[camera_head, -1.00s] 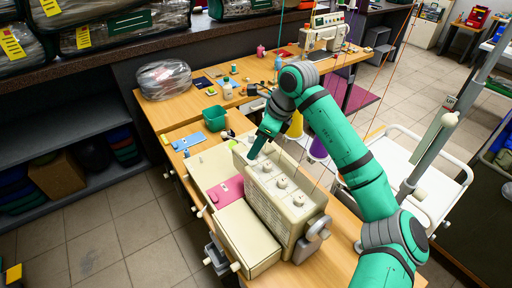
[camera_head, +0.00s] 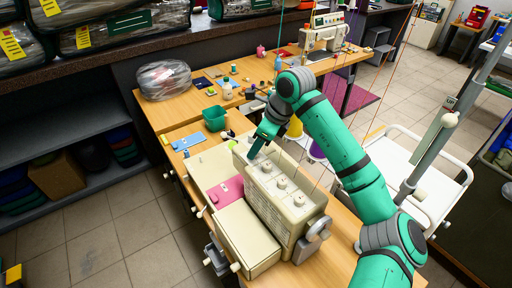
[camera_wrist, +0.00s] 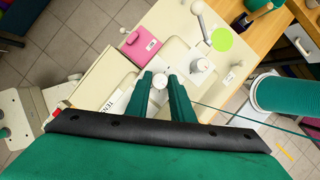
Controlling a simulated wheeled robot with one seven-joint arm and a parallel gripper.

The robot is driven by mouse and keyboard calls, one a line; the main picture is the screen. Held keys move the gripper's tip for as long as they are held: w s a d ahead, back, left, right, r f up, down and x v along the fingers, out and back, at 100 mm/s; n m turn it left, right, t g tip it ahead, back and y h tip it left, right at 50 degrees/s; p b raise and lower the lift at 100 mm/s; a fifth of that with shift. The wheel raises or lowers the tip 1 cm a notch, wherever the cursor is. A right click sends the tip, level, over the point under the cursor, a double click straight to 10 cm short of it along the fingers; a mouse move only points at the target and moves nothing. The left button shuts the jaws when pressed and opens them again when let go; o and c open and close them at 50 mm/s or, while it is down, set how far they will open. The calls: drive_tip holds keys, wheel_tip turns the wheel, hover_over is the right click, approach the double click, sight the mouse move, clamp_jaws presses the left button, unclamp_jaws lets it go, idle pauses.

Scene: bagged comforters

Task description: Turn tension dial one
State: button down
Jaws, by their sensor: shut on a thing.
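The cream serger sewing machine (camera_head: 270,215) stands on the wooden table, with a row of pale round tension dials along its top. My gripper (camera_head: 253,156) points down at the far end of that row. In the wrist view my gripper (camera_wrist: 161,84) has its two green fingers closed around a small white dial (camera_wrist: 160,82). Three other dials show nearer the camera, the closest to my gripper being a pale dial (camera_head: 267,166). The held dial is hidden behind the fingers in the head view. Part of a printed label beginning "TEN" shows beside the fingers in the wrist view.
A pink plate (camera_head: 226,191) lies on the machine's left part. A green bin (camera_head: 214,118) and a blue cloth (camera_head: 190,141) lie behind. Thread spools, including a green spool (camera_wrist: 285,93), and upright threads stand close to my arm. A white cart (camera_head: 405,180) stands to the right.

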drive_tip(key=m, duration=0.2)
drive_tip(key=m+t+h, duration=0.1)
drive_tip(key=m, duration=0.2)
drive_tip(key=shift+s+a+t, duration=0.1)
drive_tip(key=shift+s+t, duration=0.05)
drive_tip(key=shift+t, duration=0.15)
drive_tip(key=shift+s+a+m+t+h, duration=0.1)
drive_tip(key=shift+m+t+h, duration=0.2)
drive_tip(key=shift+m, duration=0.75)
drive_tip(key=shift+a+m+t+h, duration=0.1)
drive_tip(key=shift+m+h, duration=0.3)
drive_tip(key=shift+m, duration=0.65)
drive_tip(key=c, duration=1.5)
unclamp_jaws()
drive_tip(key=shift+c, duration=0.2)
drive_tip(key=v, duration=1)
drive_tip(key=shift+s+r, duration=0.15)
drive_tip(key=shift+r, duration=0.25)
